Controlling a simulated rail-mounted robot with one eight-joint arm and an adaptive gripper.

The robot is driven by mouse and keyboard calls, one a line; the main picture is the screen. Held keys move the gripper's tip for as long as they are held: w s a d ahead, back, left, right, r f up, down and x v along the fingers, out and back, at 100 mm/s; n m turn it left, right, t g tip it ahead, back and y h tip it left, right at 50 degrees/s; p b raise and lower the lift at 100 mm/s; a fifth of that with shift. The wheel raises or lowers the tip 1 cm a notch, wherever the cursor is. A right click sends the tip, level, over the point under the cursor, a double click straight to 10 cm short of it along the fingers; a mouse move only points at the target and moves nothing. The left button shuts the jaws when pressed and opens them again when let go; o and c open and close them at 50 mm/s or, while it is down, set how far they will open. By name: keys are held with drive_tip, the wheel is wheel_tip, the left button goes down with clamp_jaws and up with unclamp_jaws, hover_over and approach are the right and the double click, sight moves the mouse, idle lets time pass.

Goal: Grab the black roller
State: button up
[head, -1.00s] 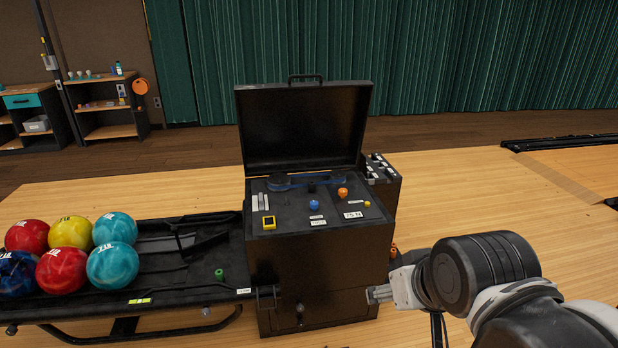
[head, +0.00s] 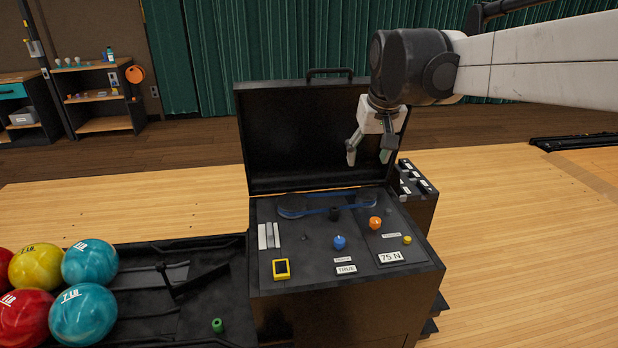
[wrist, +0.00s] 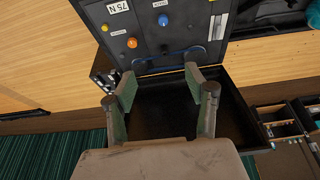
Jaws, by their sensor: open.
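The black roller (head: 334,214) is a small dark cylinder on the machine's control panel, beside the blue belt (head: 322,199) and behind the blue knob (head: 339,242). It is small and dark against the panel. My gripper (head: 368,157) is open and empty, fingers pointing down, above the back right of the panel near the raised lid. It is apart from the roller. In the wrist view my open gripper (wrist: 160,74) has its two fingers spread, with the lid's dark inside between them and the panel beyond. The roller is hard to make out there.
The raised black lid (head: 305,135) stands behind the panel. An orange knob (head: 375,223), a yellow knob (head: 407,240) and a yellow-framed gauge (head: 281,269) are on the panel. Several bowling balls (head: 90,262) lie on the rack at left.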

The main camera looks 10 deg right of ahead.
drive_tip(key=w+f, duration=0.2)
drive_tip(key=w, duration=0.7)
drive_tip(key=g+b, duration=0.3)
drive_tip(key=g, duration=0.1)
hover_over(335, 210)
drive_tip(key=w, duration=0.1)
wheel_tip(335, 210, down, 22)
drive_tip(key=f, duration=0.3)
drive_tip(key=f+b, duration=0.1)
drive_tip(key=f, duration=0.2)
drive_tip(key=f+b, duration=0.1)
drive_tip(key=f, duration=0.2)
drive_tip(key=shift+w+d+f, duration=0.15)
drive_tip(key=shift+w+d, duration=0.05)
drive_tip(key=shift+w, duration=0.1)
drive_tip(key=shift+s+a+f+b, duration=0.15)
drive_tip(key=shift+f+b, duration=0.3)
drive_tip(key=shift+f, duration=0.95)
drive_tip(key=shift+s+f+b, duration=0.1)
drive_tip(key=shift+f+b, duration=0.35)
drive_tip(key=shift+f, duration=0.9)
drive_tip(key=c, duration=1.2)
drive_tip(key=shift+r, duration=0.2)
drive_tip(key=shift+c, duration=0.2)
